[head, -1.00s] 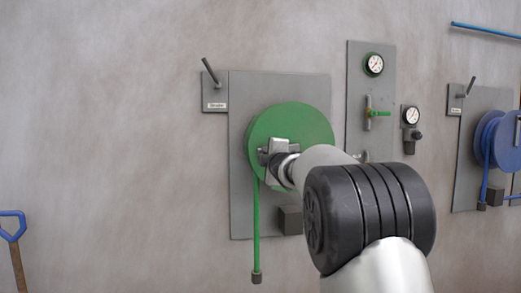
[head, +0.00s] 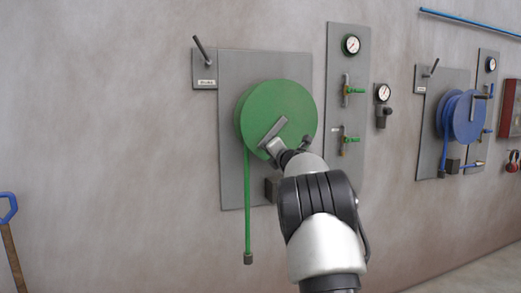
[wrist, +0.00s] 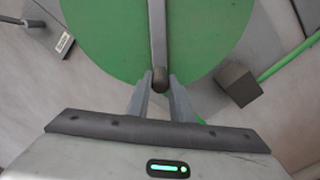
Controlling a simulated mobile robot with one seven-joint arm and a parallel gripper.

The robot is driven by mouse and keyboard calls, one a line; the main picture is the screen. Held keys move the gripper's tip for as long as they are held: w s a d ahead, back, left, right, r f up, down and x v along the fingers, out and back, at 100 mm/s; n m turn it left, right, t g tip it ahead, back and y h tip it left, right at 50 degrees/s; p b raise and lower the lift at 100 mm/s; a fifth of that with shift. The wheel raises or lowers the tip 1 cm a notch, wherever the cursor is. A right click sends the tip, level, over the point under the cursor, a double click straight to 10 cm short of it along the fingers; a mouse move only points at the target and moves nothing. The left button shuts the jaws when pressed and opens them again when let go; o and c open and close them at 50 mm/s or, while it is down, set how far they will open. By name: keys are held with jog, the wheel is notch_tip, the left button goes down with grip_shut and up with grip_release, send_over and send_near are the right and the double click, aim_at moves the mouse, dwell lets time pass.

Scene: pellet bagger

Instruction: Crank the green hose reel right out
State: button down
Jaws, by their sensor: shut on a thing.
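The green hose reel (head: 262,104) is a round drum on a grey wall panel. Its green hose (head: 247,200) hangs straight down at the left to a dark end fitting. A grey crank arm (head: 273,130) crosses the reel's face. My gripper (head: 276,146) is at the lower part of the reel. In the wrist view the reel (wrist: 110,45) fills the top, and the crank arm (wrist: 157,40) runs down to a dark handle knob (wrist: 160,79). My gripper's fingers (wrist: 160,90) are on either side of the knob, shut on it.
A labelled brake lever (head: 201,48) sits at the panel's upper left. A panel with a gauge (head: 351,45) and green-handled valves stands to the right. A blue hose reel (head: 468,117) is farther right. A grey block (head: 272,188) is below the green reel.

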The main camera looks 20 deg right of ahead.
jog(key=shift+d+f+n, duration=0.15)
jog(key=shift+d+n, duration=0.05)
jog(key=shift+n, duration=0.1)
jog(key=c, duration=1.6)
grip_release()
jog(key=shift+o, duration=0.2)
jog(key=shift+s, duration=0.1)
jog(key=s+b, duration=0.1)
jog(key=s, duration=1.6)
jog(key=shift+b, duration=0.35)
jog(key=shift+s, duration=0.1)
